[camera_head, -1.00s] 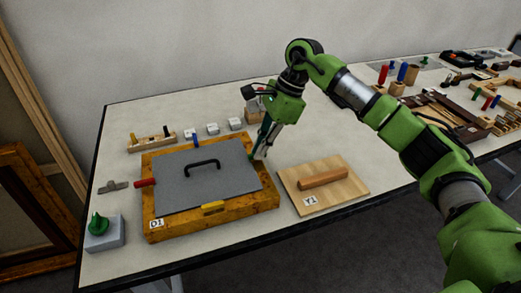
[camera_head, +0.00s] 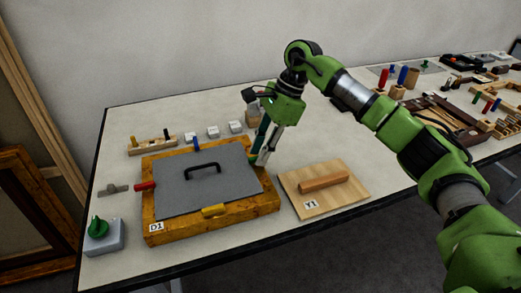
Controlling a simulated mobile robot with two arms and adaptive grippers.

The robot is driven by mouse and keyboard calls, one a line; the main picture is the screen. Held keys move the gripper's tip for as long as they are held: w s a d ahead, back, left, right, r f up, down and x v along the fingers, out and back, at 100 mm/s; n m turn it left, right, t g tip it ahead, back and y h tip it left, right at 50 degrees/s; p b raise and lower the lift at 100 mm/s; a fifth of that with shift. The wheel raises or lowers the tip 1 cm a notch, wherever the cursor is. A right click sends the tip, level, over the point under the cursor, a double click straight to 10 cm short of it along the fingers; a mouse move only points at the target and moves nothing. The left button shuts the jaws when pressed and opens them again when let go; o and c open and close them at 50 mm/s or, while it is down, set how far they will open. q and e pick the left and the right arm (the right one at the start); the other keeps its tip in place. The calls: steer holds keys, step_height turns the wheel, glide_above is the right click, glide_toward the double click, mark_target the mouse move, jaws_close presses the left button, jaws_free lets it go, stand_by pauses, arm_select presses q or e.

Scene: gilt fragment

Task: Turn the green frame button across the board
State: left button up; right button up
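The board is a grey panel (camera_head: 222,183) with a black handle (camera_head: 202,168), lying in a yellow-brown wooden frame (camera_head: 240,208) labelled D1. Red (camera_head: 146,186), blue (camera_head: 196,144) and yellow (camera_head: 214,211) buttons sit on the frame's left, far and near sides. The green button is not clearly visible; a small greenish bit shows at the right side, by my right fingertips. My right gripper (camera_head: 257,162) points down at that side, its fingers close together near the frame edge. Whether they hold the button cannot be told. My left gripper is not in view.
A wooden board (camera_head: 312,201) labelled Y1 lies just right of the frame. A grey block with a green knob (camera_head: 98,226) stands at the front left. A wooden rack (camera_head: 152,148) and small white blocks (camera_head: 213,131) stand behind. Tools crowd the table's right end.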

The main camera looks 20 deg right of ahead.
steer(key=shift+d+r, duration=0.1)
steer(key=v, duration=1.1)
steer(key=shift+r, duration=0.4)
